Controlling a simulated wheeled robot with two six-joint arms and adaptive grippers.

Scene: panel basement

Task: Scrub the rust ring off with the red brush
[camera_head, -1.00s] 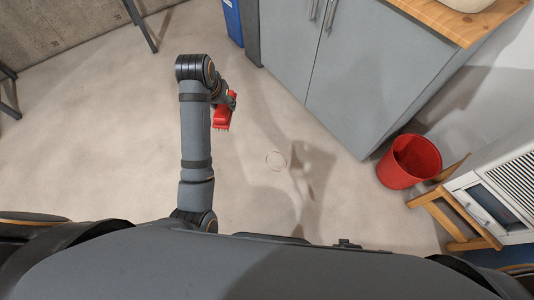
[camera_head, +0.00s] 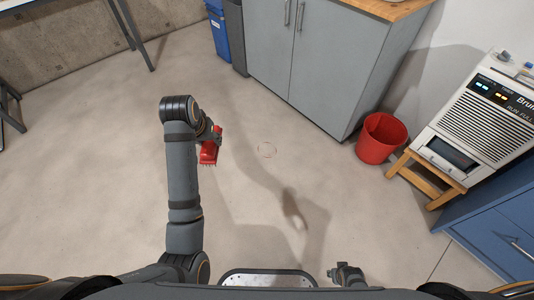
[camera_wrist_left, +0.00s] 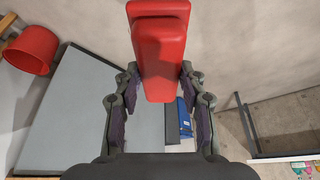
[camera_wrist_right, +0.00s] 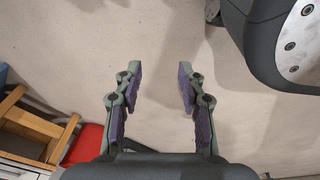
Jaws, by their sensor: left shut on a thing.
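The red brush (camera_head: 209,153) is in my left gripper (camera_head: 214,135), held above the floor with its bristles downward in the head view. In the left wrist view the red brush (camera_wrist_left: 160,55) sits between the fingers of my left gripper (camera_wrist_left: 158,95). My right gripper (camera_wrist_right: 158,85) is open and empty in the right wrist view. It shows partly at the bottom edge of the head view (camera_head: 347,273).
A red bucket (camera_head: 381,138) stands by the grey cabinet (camera_head: 320,65). A blue drawer unit (camera_head: 500,215) is at right, a blue bin (camera_head: 217,30) at the back. The floor around the ring is clear.

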